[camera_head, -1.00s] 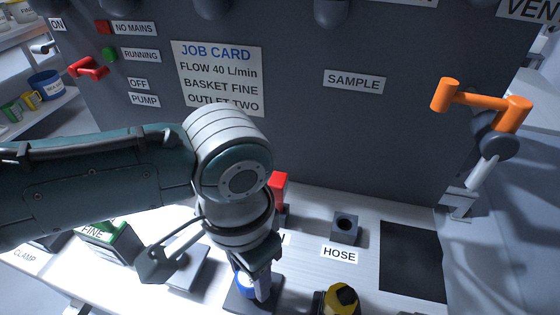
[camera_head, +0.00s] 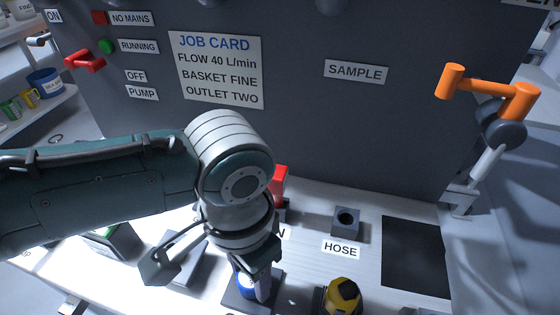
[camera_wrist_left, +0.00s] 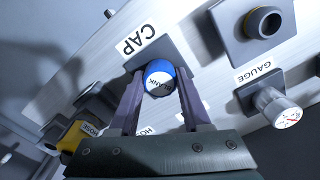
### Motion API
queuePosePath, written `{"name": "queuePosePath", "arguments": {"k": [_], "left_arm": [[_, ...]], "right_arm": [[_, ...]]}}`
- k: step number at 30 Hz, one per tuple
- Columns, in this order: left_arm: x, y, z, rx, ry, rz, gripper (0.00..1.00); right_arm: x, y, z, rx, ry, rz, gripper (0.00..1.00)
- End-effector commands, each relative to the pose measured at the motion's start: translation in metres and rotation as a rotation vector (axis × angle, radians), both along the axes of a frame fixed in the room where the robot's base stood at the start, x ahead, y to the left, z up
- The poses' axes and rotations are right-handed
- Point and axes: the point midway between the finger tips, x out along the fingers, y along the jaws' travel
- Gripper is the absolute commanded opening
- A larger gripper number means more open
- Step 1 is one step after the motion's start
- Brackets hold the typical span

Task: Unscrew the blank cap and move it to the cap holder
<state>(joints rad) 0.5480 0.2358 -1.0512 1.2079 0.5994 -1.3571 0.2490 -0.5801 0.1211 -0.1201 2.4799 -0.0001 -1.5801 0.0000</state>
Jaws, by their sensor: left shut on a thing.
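My left gripper (camera_head: 262,285) points down at the front of the bench and is shut on the blank cap (camera_head: 246,288). In the left wrist view the cap (camera_wrist_left: 159,78) is blue with a white BLANK face, and sits between the two fingers of the gripper (camera_wrist_left: 161,82). The dark square cap holder (camera_wrist_left: 179,52), beside a CAP label, lies right behind the cap; its plate (camera_head: 231,299) also shows under the gripper in the head view. I cannot tell whether the cap is fully seated there. My right gripper is not in view.
A HOSE block (camera_head: 346,225) and a yellow-black fitting (camera_head: 343,297) stand to the right. A red part (camera_head: 279,180) is behind my wrist. An orange handle (camera_head: 487,92) juts out at right. The left wrist view shows a gauge (camera_wrist_left: 280,107) and a round socket (camera_wrist_left: 264,22).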

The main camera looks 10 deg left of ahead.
Motion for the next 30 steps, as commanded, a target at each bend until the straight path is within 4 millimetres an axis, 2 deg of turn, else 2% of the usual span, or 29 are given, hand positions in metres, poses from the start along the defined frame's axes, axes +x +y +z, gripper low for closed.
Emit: {"name": "queuePosePath", "arguments": {"k": [11, 12, 20, 26, 30], "left_arm": [[-0.0001, 0.0001, -0.0053, 0.0, 0.0, 0.0, 0.0], [-0.0001, 0.0001, -0.0053, 0.0, 0.0, 0.0, 0.52], [-0.0001, 0.0001, -0.0053, 0.0, 0.0, 0.0, 0.81], [-0.0001, 0.0001, -0.0053, 0.0, 0.0, 0.0, 0.84], [-0.0001, 0.0001, -0.0053, 0.0, 0.0, 0.0, 0.99]], "right_arm": [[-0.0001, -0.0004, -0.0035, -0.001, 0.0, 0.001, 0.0], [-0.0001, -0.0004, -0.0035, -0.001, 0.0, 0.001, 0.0], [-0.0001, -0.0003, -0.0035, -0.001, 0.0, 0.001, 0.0], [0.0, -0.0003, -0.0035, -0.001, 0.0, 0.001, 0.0], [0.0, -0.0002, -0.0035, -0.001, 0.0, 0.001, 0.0]]}}
